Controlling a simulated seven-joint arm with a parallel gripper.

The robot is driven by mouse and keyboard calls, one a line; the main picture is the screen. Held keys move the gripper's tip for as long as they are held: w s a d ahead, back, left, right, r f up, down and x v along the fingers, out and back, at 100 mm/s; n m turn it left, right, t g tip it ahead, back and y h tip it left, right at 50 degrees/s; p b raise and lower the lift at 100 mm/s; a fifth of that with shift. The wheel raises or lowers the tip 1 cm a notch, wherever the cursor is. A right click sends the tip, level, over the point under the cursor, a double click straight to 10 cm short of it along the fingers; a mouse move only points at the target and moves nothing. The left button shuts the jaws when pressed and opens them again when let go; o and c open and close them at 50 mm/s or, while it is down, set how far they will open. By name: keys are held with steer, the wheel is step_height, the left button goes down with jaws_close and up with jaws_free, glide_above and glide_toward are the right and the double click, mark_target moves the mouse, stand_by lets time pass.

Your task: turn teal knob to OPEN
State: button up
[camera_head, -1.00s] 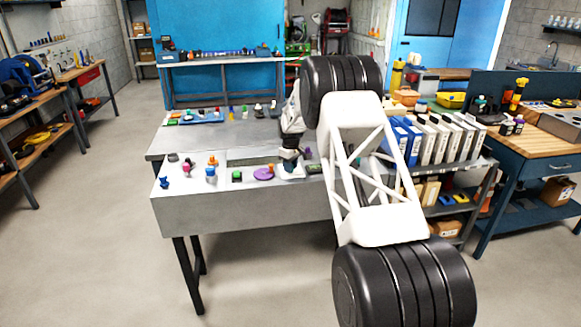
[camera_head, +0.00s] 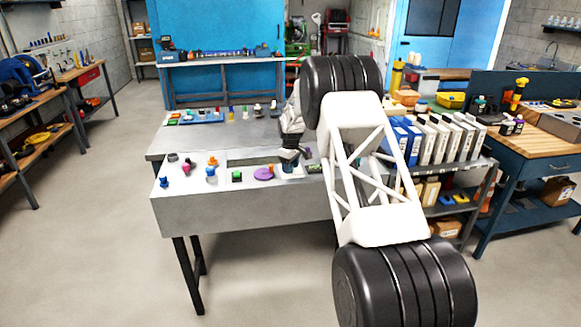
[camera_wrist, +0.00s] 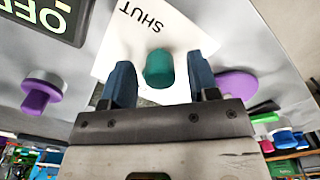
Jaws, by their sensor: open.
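The teal knob (camera_wrist: 160,70) shows in the wrist view as a short round cylinder on a white label plate (camera_wrist: 120,50). The plate carries the word SHUT, upside down in this view; no OPEN mark is visible. My gripper (camera_wrist: 162,85) is open, one blue finger on each side of the knob, with visible gaps to it.
A purple knob (camera_wrist: 42,92) is left of the plate in the wrist view, and another purple piece (camera_wrist: 236,84) is close to my right finger. A dark sign (camera_wrist: 45,18) is at upper left. The grey bench (camera_head: 240,207) holds several small coloured controls, including a purple disc (camera_head: 264,174).

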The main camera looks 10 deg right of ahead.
steer(key=shift+r, duration=0.1)
steer(key=shift+r, duration=3.85)
steer(key=shift+s+r, duration=0.4)
steer(key=shift+r, duration=0.05)
steer(key=s+r+m, duration=0.2)
steer(key=s+r, duration=0.5)
steer(key=s, duration=0.5)
steer(key=s+a+r+m+t, duration=0.1)
steer(key=s+r, duration=0.6)
steer(key=s, duration=0.4)
steer(key=s+r+m, duration=0.2)
steer(key=s+r, duration=0.6)
steer(key=s, duration=0.4)
steer(key=s+f+m, duration=0.2)
steer(key=s, duration=1.7)
steer(key=s+a+f+m+t, duration=0.1)
steer(key=s+f+m, duration=0.1)
steer(key=s, duration=1.8)
steer(key=shift+f+t, duration=0.3)
steer(key=shift+f, duration=0.5)
